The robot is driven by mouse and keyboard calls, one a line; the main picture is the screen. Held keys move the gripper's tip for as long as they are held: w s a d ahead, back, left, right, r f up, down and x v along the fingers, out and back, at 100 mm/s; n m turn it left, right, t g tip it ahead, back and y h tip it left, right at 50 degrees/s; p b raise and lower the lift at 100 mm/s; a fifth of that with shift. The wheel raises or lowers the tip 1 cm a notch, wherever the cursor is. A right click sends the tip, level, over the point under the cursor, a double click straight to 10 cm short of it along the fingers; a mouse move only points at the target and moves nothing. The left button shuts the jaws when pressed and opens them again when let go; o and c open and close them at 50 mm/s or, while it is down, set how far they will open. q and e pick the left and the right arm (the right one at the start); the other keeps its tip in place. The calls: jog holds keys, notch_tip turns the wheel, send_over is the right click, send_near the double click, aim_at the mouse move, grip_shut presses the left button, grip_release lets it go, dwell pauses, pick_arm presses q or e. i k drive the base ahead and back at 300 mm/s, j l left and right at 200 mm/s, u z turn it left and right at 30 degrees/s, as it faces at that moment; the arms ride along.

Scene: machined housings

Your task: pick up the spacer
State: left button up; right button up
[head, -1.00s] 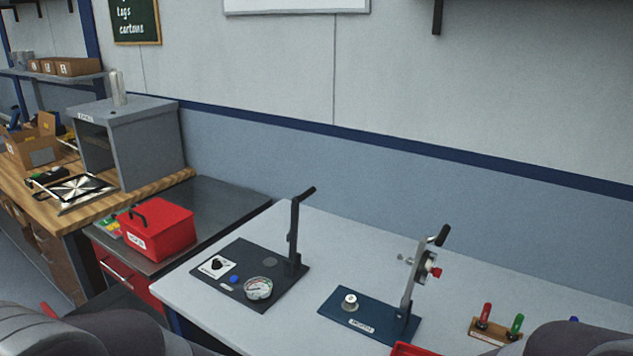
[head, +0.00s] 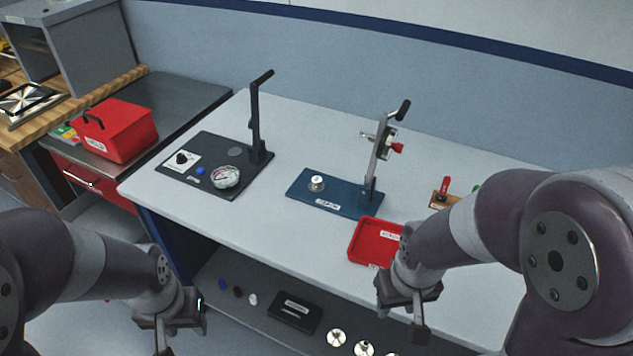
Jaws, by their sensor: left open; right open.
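I cannot tell for certain which part is the spacer. A small silver round part (head: 316,183) stands on the blue fixture plate (head: 300,203) on the white table. Several small parts lie on the shelf below the tabletop: a white one (head: 253,299), a black one (head: 238,291), a blue one (head: 222,284) and silver discs, including one disc (head: 336,337). My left gripper (head: 181,325) is open and empty, left of the shelf. My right gripper (head: 404,310) is open and empty, in front of the table near the red tray (head: 368,243).
A dark fixture plate (head: 198,166) with a gauge (head: 226,177) and an upright lever (head: 256,118) is at the table's left. The blue plate's lever press (head: 378,150) stands tall. A black case (head: 295,312) lies on the shelf. A red box (head: 122,130) sits on the side cabinet.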

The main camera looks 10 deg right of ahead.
aim_at(316, 181)
jog(key=i+j+z, duration=0.1)
jog(key=z, duration=0.3)
jog(key=i+j+z, duration=0.2)
jog(key=z, duration=0.2)
jog(key=i+j+z, duration=0.25)
jog(key=z, duration=0.5)
